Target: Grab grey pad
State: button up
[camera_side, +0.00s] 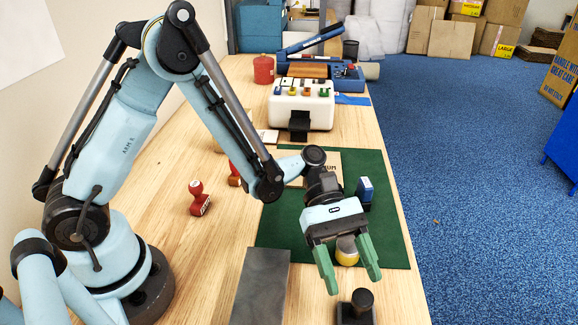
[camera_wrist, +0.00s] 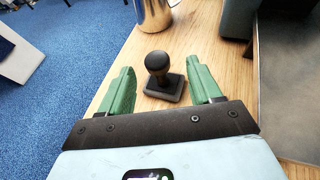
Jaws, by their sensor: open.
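A flat dark grey rectangular slab (camera_side: 262,285), which looks like the grey pad, lies on the wooden table at the near end of the side view, left of my gripper (camera_side: 353,284). A flat grey surface at the right of the wrist view (camera_wrist: 290,95) appears to be the same slab. My gripper is open, its green fingers apart with nothing held between them. A black knob-handled stamp (camera_side: 356,307) stands upright beyond the fingertips. In the wrist view this stamp (camera_wrist: 160,82) shows between the two fingers.
A green mat (camera_side: 390,235) carries a blue stamp (camera_side: 365,192), a card (camera_side: 326,165) and a round yellow item (camera_side: 347,252). Red stamps (camera_side: 199,199) stand left. A shiny metal cylinder (camera_wrist: 154,14) and a dark block (camera_wrist: 239,18) stand ahead in the wrist view.

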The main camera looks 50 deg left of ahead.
aim_at(363, 295)
jog(key=shift+x, duration=2.35)
jog(key=shift+w, duration=0.15)
jog(key=c, duration=1.1)
